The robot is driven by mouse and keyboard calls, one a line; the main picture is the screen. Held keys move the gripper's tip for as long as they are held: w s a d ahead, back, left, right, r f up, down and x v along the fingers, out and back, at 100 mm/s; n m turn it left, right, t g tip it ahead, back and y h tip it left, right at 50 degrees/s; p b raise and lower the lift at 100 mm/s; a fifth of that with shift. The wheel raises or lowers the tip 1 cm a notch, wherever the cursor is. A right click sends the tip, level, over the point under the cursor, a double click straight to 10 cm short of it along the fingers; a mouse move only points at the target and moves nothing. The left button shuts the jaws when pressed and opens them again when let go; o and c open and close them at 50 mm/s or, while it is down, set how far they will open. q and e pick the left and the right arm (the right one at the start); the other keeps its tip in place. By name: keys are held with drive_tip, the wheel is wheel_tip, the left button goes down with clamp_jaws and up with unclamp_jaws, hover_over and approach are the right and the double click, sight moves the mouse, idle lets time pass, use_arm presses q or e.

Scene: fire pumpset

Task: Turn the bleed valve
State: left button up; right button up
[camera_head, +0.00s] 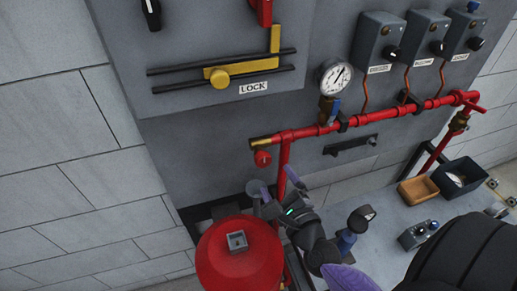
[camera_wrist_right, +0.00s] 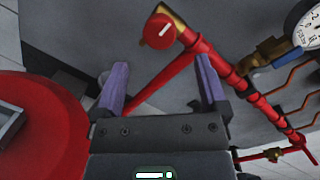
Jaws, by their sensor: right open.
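A small red round knob (camera_head: 262,158), which looks like the bleed valve, sits below the brass left end of the red pipe (camera_head: 320,130). In the right wrist view the knob (camera_wrist_right: 159,30) shows a white line on its face. My right gripper (camera_head: 276,184) is open, with its purple fingers pointing up toward the knob from below. In the right wrist view the knob lies beyond and between the fingertips (camera_wrist_right: 162,76), apart from them. Nothing is between the fingers. My left gripper is not in view.
A red tank (camera_head: 238,262) stands close to my right gripper's left side. A red vertical pipe (camera_head: 284,160) runs down just behind the fingers. A pressure gauge (camera_head: 336,77) and grey boxes (camera_head: 379,40) are on the panel.

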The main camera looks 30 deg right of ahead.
sight(265, 163)
drive_tip(key=w, duration=0.4)
drive_tip(key=w+d, duration=0.1)
drive_tip(key=w, duration=0.1)
drive_tip(key=shift+w, duration=0.8)
clamp_jaws()
